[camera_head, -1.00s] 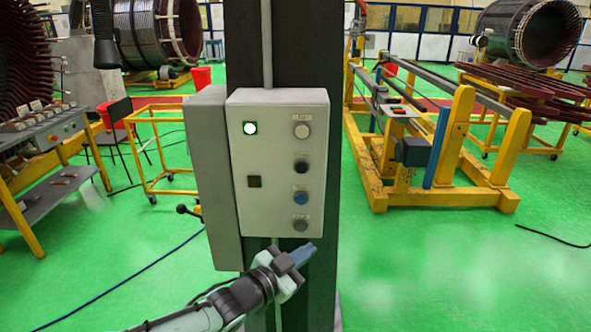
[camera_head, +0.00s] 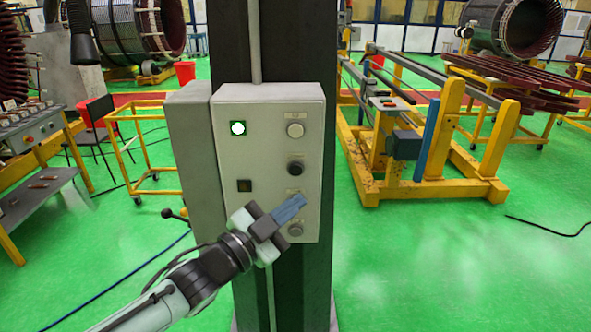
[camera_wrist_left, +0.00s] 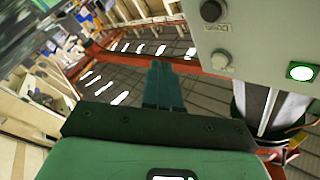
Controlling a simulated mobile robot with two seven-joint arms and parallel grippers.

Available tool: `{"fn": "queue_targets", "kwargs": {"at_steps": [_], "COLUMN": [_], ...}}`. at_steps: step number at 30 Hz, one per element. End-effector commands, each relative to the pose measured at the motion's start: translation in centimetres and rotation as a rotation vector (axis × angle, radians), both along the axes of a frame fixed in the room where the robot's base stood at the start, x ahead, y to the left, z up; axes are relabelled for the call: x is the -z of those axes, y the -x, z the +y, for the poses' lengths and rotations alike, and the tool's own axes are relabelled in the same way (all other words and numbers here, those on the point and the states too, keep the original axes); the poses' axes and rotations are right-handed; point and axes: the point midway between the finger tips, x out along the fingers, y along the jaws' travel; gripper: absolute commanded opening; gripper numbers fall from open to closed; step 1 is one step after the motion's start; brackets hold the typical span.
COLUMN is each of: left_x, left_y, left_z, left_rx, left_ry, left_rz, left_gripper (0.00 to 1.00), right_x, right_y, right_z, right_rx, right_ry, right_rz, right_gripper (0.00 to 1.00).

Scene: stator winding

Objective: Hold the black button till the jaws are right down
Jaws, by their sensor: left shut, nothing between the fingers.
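The black button (camera_head: 295,168) is on the right-hand column of a light grey control box (camera_head: 262,110), below a white button (camera_head: 295,130). My left gripper (camera_head: 299,202) is shut and empty, its blue fingers in front of the lower part of the box. Its tips look lower than the black button and apart from it. The fingers hide most of the blue button. In the left wrist view the shut fingers (camera_wrist_left: 164,85) point ahead, with the black button (camera_wrist_left: 210,10) at the top edge, beyond and right of the tips. I cannot make out the jaws.
A green lamp (camera_head: 238,128) is lit on the box; a small dark square (camera_head: 244,185) sits below it. A grey button (camera_head: 295,230) is lowest. The box is on a dark column (camera_head: 262,40). A yellow frame (camera_head: 430,190) stands right, with open green floor around.

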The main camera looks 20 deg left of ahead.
Motion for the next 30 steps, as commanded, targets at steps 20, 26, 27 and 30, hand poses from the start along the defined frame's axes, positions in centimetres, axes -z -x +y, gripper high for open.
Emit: {"fn": "queue_targets", "kwargs": {"at_steps": [20, 26, 27, 30], "left_x": [-0.1, 0.0, 0.0, 0.0], "left_y": [-7.5, -7.7, -7.7, -7.7], "left_z": [2.2, 2.2, 2.2, 2.2], "left_rx": [0.000, 0.000, 0.000, 0.000], "left_ry": [0.001, 0.000, 0.000, 0.000], "left_rz": [0.000, 0.000, 0.000, 0.000], "left_gripper": [0.00, 0.00, 0.00, 0.00], "right_x": [-4.3, -4.3, -4.3, -4.3], "right_y": [-1.1, -1.1, -1.1, -1.1], "right_z": [0.0, 0.0, 0.0, 0.0], "right_rx": [-0.001, -0.001, -0.001, -0.001], "right_ry": [-0.001, -0.001, -0.001, -0.001], "right_rz": [-0.008, -0.008, -0.008, -0.008], "right_gripper": [0.43, 0.43, 0.43, 0.43]}}
